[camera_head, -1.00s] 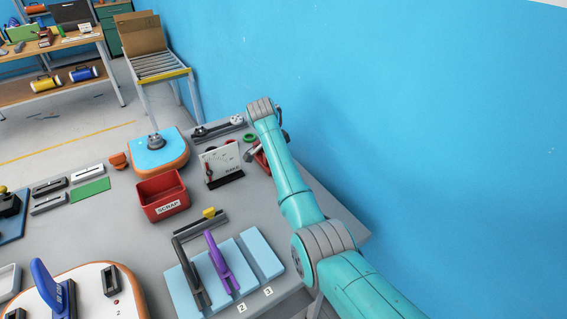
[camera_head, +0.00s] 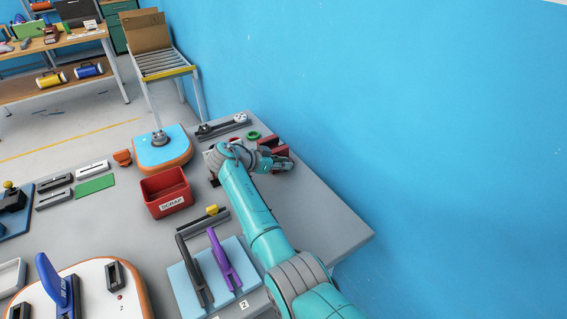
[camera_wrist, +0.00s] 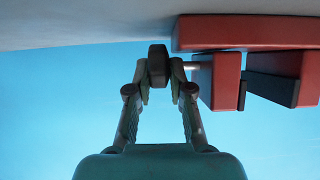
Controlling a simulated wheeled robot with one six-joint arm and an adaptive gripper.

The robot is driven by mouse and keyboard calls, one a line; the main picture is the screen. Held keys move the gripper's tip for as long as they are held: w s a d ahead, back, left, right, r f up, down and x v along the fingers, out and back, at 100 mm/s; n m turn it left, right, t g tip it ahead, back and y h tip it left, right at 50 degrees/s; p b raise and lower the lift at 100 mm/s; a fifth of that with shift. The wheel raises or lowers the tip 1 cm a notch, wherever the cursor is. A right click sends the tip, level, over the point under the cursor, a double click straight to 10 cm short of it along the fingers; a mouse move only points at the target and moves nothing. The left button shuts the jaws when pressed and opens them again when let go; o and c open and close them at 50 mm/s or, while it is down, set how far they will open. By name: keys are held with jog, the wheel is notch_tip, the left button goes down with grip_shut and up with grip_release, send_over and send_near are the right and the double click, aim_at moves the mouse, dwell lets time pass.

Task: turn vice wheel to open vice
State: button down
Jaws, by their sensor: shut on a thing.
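The red vice (camera_head: 272,145) stands near the wall side of the grey bench, partly hidden by my arm. In the wrist view, the vice's red base (camera_wrist: 246,33), a red jaw block (camera_wrist: 227,80) and a second red block with a dark plate are on the right. The dark vice wheel (camera_wrist: 158,58) sits at the end of a short pale shaft (camera_wrist: 192,65). My gripper (camera_wrist: 159,74) has its fingers closed on both sides of the wheel. In the head view my gripper (camera_head: 283,163) is beside the vice, and the wheel cannot be made out.
A red scrap bin (camera_head: 165,195) is left of my arm. A blue-topped orange unit (camera_head: 162,146), a dark rail (camera_head: 222,126) and a green ring (camera_head: 253,135) are farther back. The bench's right side is clear beside the blue wall (camera_head: 400,120).

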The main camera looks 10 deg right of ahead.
jog(key=shift+a, duration=0.1)
dwell(0.3)
jog(key=c, duration=1.3)
grip_release()
jog(key=shift+a, duration=0.1)
jog(key=v, duration=1.1)
jog(key=shift+s+a, duration=0.15)
jog(key=shift+a, duration=0.3)
